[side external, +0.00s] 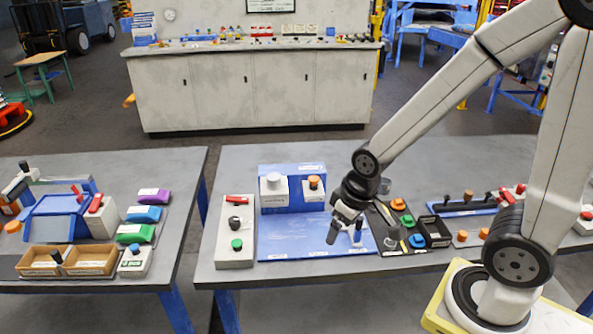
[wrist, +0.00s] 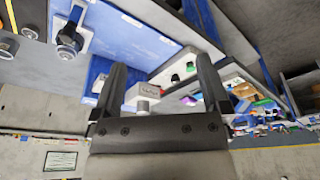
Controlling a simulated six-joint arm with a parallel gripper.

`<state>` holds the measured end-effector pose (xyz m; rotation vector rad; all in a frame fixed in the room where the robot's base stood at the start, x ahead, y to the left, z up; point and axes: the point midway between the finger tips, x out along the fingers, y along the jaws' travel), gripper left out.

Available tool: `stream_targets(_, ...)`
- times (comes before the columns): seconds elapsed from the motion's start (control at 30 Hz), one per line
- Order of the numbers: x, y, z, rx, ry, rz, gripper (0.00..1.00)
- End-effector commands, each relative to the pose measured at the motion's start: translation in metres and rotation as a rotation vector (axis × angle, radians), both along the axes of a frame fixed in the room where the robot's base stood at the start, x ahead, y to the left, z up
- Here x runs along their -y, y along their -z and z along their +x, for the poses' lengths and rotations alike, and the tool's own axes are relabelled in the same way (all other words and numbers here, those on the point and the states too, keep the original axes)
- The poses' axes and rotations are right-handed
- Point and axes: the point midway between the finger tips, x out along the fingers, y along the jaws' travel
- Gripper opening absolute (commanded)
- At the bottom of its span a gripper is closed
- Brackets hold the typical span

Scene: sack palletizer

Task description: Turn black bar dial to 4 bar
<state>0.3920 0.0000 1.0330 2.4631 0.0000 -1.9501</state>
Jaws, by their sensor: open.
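My gripper (side external: 345,228) is open and empty, pointing down over the right part of the blue mat (side external: 290,247). In the wrist view my gripper (wrist: 163,66) shows two black fingers apart with nothing between them. A black knob (side external: 235,223) also sits on the white panel (side external: 236,253) at the left, between a red switch and a green button. I cannot tell which is the bar dial. No bar scale or pointer is readable.
A box with a grey knob (side external: 273,181) and one with an orange knob (side external: 314,182) stand behind the mat. A dark panel with coloured buttons (side external: 398,204) and a black bin (side external: 435,232) lie to the right. The mat's front middle is clear.

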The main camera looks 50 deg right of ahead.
Motion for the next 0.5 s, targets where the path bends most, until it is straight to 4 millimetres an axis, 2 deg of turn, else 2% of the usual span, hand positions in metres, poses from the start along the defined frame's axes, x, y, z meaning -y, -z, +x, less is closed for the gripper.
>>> stream_targets(0.27,0.000,-0.008,0.001,0.004,0.000,0.000,0.84)
stream_targets(0.5,0.000,-0.029,0.001,0.004,0.000,0.000,0.84)
